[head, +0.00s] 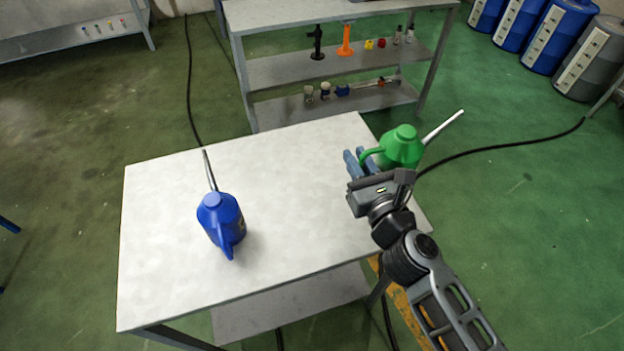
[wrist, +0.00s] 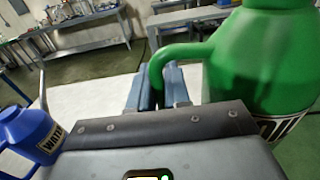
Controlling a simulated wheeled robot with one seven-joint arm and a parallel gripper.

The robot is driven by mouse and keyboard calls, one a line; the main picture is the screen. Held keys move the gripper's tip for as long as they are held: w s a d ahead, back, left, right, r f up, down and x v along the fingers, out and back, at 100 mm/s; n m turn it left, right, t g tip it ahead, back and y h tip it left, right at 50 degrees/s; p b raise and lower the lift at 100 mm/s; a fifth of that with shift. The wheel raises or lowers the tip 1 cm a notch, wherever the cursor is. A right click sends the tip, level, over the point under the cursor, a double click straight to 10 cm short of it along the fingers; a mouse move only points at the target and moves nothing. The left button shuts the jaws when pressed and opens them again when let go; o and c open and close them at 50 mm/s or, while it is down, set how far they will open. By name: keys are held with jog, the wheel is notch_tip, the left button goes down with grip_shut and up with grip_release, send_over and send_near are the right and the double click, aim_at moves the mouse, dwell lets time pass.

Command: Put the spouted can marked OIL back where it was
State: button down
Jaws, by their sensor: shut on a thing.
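The green spouted can (head: 402,148) is at the right edge of the white table, with its thin metal spout pointing up and to the right. In the wrist view the green can (wrist: 265,65) fills the right side, and its dark label, partly cut off, seems to read OIL. My gripper (head: 357,162) is shut on the can's green handle; the blue fingers (wrist: 157,85) meet at the handle in the wrist view. The can looks upright. I cannot tell whether its base is clear of the table.
A blue spouted can (head: 222,222) stands on the left half of the white table (head: 300,200); its label (wrist: 50,138) starts with WA. The table's middle is bare. Behind it is a shelf unit (head: 290,70) with small items. Blue drums (head: 560,35) stand at the far right.

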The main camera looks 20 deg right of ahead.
jog(key=shift+w+a+f+b, duration=0.9)
jog(key=shift+a+f+b, duration=0.4)
jog(key=shift+a+f, duration=0.3)
jog(key=shift+w+a+f+b, duration=0.9)
jog(key=shift+a+f+b, duration=0.45)
jog(key=shift+f, duration=0.35)
jog(key=shift+w+a+f+b, duration=0.9)
jog(key=shift+a+f+b, duration=0.35)
jog(key=shift+a+f, duration=0.35)
jog(key=shift+d, duration=0.15)
jog(key=shift+f, duration=0.2)
jog(key=c, duration=1.1)
grip_release()
jog(key=s+b, duration=0.1)
jog(key=s, duration=1)
jog(key=shift+s+b, duration=0.2)
jog(key=shift+b, duration=0.15)
jog(key=shift+s+r, duration=0.1)
jog(key=shift+s, duration=0.25)
